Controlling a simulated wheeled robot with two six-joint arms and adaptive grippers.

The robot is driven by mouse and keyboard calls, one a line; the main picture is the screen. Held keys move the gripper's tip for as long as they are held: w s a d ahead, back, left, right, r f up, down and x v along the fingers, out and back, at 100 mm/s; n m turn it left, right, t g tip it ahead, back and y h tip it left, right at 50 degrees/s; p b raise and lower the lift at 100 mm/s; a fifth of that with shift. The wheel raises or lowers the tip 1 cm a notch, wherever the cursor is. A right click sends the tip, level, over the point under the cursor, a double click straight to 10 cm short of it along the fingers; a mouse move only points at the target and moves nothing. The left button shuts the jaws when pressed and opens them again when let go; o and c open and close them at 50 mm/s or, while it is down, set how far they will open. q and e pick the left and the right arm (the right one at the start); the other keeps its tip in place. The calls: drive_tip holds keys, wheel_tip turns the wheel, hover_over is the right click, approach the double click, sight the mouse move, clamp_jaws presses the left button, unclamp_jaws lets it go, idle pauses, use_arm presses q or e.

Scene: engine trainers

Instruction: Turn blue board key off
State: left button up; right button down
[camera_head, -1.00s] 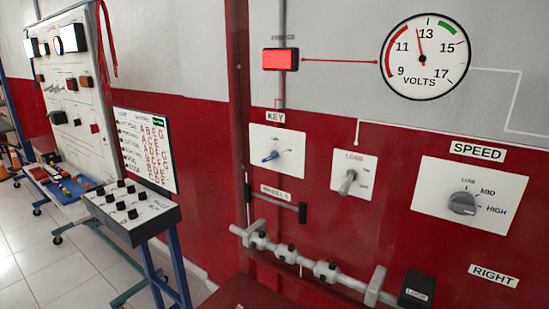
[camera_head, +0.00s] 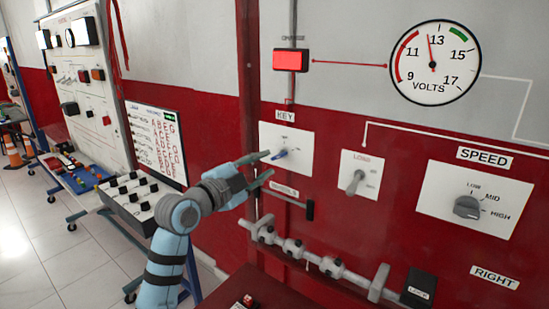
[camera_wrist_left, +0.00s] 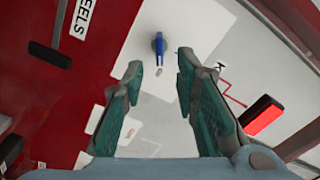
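The blue key (camera_head: 279,154) sits on a white plate (camera_head: 301,140) under the KEY label on the red panel. In the left wrist view the blue key (camera_wrist_left: 159,47) shows ahead of the fingers, a little beyond the gap between them. My left gripper (camera_head: 264,168) is open and empty, its two fingers reaching toward the plate from the left, just short of the key. The left wrist view shows its fingers (camera_wrist_left: 158,75) spread apart. My right gripper is not in view.
The load toggle (camera_head: 355,182) and speed knob (camera_head: 467,207) are on plates to the right. A red lamp (camera_head: 291,60) is lit above, near the volts gauge (camera_head: 434,62). A wheels handle (camera_head: 310,210) and a grey bar (camera_head: 330,266) stick out below.

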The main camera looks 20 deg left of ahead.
sight(276, 158)
use_arm(q)
drive_tip(key=x, duration=0.6)
drive_tip(key=shift+a, duration=0.1)
drive_tip(key=shift+f, duration=0.1)
clamp_jaws()
